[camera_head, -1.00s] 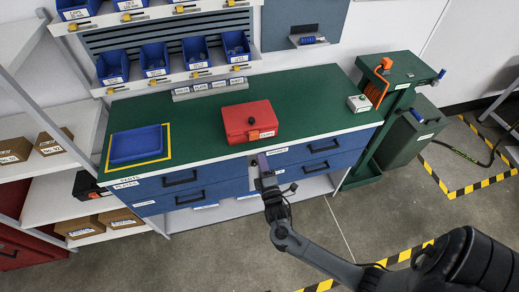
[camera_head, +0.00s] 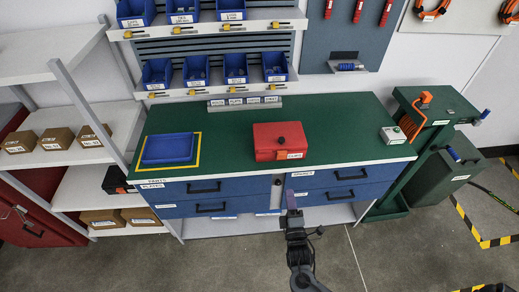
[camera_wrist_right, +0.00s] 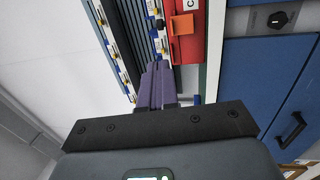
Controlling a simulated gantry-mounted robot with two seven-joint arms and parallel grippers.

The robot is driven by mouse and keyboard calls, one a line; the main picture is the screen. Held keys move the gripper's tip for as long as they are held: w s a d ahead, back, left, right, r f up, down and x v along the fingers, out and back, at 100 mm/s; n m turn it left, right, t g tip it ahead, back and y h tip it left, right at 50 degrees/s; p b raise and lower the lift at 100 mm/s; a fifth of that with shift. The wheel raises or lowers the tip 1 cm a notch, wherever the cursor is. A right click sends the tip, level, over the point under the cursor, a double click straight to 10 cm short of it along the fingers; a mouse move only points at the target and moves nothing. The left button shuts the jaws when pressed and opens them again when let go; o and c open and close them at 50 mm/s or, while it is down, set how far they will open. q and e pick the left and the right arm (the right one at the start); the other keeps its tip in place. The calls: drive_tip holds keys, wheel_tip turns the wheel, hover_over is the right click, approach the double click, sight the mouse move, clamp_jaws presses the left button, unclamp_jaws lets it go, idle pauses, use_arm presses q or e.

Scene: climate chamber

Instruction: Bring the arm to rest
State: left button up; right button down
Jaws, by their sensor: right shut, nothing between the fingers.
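My right gripper (camera_head: 291,203) is in front of the workbench, at the height of its drawers and below the red box. In the right wrist view its purple fingers (camera_wrist_right: 157,88) are together, with nothing between them. The red box (camera_head: 281,141) sits closed on the green worktop (camera_head: 350,118), apart from the gripper; part of it shows in the right wrist view (camera_wrist_right: 186,48). My left gripper is in neither view.
A blue tray (camera_head: 167,149) lies in a yellow outline at the worktop's left. A small white box (camera_head: 392,135) stands at the right. Blue drawers (camera_head: 340,175) face the gripper. A green cart (camera_head: 425,150) stands at the right. The floor in front is clear.

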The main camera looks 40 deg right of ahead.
drive_tip(key=s+a+m+g+y, duration=1)
drive_tip(key=s+a+g, duration=0.4)
drive_tip(key=s, duration=0.4)
wheel_tip(320, 180, up, 28)
drive_tip(key=p, duration=2.7)
drive_tip(key=shift+f+y, duration=0.25)
drive_tip(key=shift+y, duration=0.05)
drive_tip(key=shift+d, duration=0.1)
